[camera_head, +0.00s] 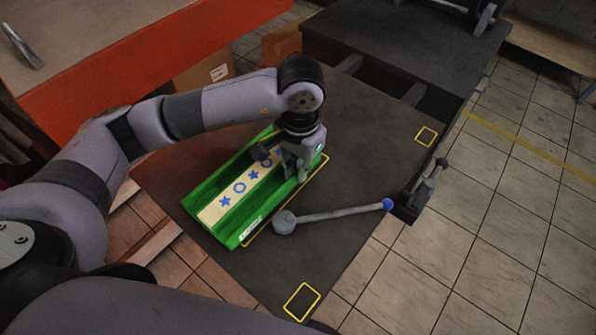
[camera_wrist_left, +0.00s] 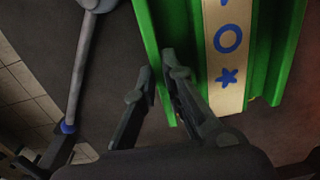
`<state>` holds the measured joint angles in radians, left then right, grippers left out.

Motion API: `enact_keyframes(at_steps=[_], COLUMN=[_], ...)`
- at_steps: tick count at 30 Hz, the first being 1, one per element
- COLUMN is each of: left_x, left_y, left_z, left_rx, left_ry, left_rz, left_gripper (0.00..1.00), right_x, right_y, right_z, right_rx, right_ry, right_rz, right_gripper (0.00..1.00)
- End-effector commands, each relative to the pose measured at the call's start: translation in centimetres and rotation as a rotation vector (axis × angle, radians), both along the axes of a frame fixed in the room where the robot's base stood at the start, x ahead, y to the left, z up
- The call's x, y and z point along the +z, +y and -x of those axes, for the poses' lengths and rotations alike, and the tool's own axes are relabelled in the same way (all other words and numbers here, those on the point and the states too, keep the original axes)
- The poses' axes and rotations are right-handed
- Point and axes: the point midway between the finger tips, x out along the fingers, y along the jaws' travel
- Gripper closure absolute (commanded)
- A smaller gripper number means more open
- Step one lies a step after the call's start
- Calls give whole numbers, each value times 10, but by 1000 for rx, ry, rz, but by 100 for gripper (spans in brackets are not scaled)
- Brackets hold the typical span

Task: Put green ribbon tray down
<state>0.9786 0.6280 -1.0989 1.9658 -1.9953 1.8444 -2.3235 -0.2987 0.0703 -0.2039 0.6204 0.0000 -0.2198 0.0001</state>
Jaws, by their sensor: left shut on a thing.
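The green ribbon tray (camera_head: 237,232) is a long green channel holding a cream strip with blue stars and rings. It sits over or just above a yellow-outlined area on the dark table (camera_head: 345,245); I cannot tell whether its underside touches. The yellow line shows along its right and far edges. My left gripper (camera_head: 302,174) is shut on the tray's right side wall, near its far end. In the left wrist view, the fingers (camera_wrist_left: 161,75) straddle the green wall of the tray (camera_wrist_left: 279,70). My right gripper is not in view.
A grey lever (camera_head: 340,214) with a blue tip lies right of the tray, close to it. Smaller yellow-outlined marks (camera_head: 302,301) (camera_head: 426,136) are on the table. An orange-sided bench (camera_head: 150,62) stands at upper left, and a dark raised platform (camera_head: 400,45) at the back.

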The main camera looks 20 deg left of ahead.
Motion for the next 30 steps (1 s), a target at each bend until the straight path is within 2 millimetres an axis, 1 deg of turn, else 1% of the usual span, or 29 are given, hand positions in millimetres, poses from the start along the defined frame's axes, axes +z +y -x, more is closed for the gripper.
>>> enact_keyframes(at_steps=[1,5,12,17,18,26,30], left_x=[-8,-19,-20,-23,-22,-22,-22], left_y=[0,0,0,0,0,0,0], left_z=[1,0,0,0,0,0,0], left_rx=[1,0,-1,-1,-1,0,0], left_ry=[4,0,-1,-1,-1,0,0], left_rz=[-1,-1,-1,-1,-1,-1,-1], left_gripper=[100,100,100,100,88,71,70], right_x=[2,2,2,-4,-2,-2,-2], right_y=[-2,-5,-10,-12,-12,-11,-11], right_z=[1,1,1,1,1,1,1], right_rx=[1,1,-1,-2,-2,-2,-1], right_ry=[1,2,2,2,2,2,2], right_rz=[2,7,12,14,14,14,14], right_gripper=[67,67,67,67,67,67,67])
